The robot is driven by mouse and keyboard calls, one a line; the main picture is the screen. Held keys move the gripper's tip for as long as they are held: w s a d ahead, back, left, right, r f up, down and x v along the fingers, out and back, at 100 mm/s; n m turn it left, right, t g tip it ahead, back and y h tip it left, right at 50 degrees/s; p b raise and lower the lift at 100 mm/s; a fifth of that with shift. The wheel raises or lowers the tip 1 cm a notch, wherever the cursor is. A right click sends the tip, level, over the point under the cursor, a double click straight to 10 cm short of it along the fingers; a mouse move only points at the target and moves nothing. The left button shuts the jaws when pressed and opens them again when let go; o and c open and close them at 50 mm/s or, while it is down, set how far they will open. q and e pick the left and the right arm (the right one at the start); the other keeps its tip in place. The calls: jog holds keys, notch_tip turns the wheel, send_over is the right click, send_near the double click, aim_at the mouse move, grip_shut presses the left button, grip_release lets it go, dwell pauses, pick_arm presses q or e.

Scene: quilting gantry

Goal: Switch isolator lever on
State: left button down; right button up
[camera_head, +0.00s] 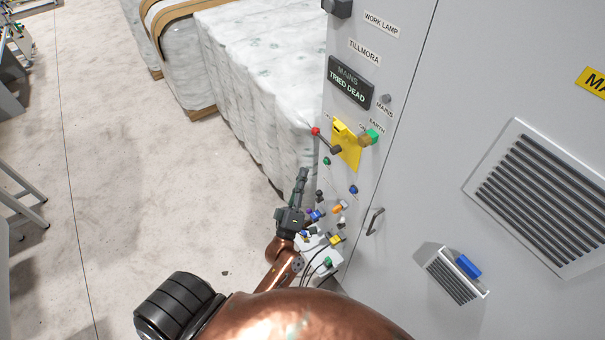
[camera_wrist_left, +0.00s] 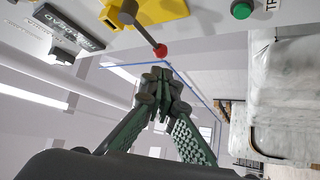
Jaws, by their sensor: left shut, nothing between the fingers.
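The isolator lever (camera_head: 325,141) is a dark handle with a red ball tip, on a yellow plate (camera_head: 349,147) on the grey cabinet front. It points up and left from its dark hub in the head view. In the left wrist view the lever (camera_wrist_left: 146,33) shows at the top, its red ball just above my fingertips. My left gripper (camera_head: 302,172) is shut and empty, below and left of the lever in the head view. A gap shows between fingertips and ball in the left wrist view (camera_wrist_left: 161,72); its depth is unclear. My right gripper is not in view.
A dark display (camera_head: 350,83) reading "MAINS TRIED DEAD" sits above the yellow plate. Several plugs and cables (camera_head: 325,238) crowd the panel below.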

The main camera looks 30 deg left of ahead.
aim_at(324, 140)
pick_arm(q)
jog(key=p+x, duration=0.2)
jog(key=x, duration=0.8)
jog(key=shift+w+p, duration=0.3)
jog(key=shift+p, duration=0.05)
jog(key=shift+r, duration=0.1)
